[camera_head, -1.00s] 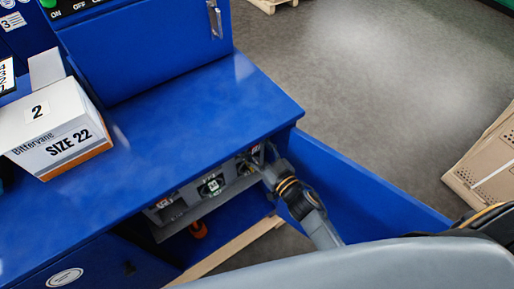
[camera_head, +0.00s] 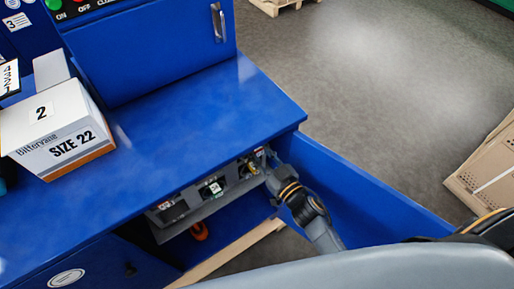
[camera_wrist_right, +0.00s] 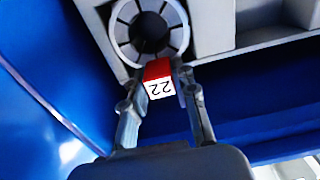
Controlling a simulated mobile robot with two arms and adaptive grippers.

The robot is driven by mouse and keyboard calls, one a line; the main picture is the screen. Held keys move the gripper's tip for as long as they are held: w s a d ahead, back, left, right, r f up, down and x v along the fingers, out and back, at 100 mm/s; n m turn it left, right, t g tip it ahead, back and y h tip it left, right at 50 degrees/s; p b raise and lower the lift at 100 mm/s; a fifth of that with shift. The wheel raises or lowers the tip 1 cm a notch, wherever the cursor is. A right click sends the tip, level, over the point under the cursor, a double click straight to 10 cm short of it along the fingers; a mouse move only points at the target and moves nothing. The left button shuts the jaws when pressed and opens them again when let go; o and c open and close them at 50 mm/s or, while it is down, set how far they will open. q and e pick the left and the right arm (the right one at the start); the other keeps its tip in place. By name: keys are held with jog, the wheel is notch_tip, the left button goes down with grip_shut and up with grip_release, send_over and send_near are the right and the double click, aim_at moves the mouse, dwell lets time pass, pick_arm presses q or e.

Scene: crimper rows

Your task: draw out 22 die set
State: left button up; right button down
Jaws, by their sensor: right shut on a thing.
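The 22 die set is a round grey segmented ring (camera_wrist_right: 177,38) with a dark centre, in the right wrist view. A red and white tag marked 22 (camera_wrist_right: 159,88), upside down, sticks out from its near edge. My right gripper (camera_wrist_right: 161,72) is shut on this tag, one finger on each side. In the head view my right gripper (camera_head: 270,170) reaches into the right end of the shelf under the blue worktop; its fingertips and the die set are hard to make out there.
A grey rack (camera_head: 186,210) with several compartments sits under the blue worktop (camera_head: 190,115). A blue panel (camera_head: 350,180) stands close to the right of my arm. A SIZE 22 box (camera_head: 65,130) stands on the worktop at left.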

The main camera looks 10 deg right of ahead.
jog(key=shift+r+p+v, duration=0.2)
jog(key=shift+p+v, duration=0.3)
jog(key=shift+v, duration=1.75)
jog(key=shift+p+v, duration=0.45)
jog(key=shift+v, duration=1.45)
jog(key=shift+r, duration=0.15)
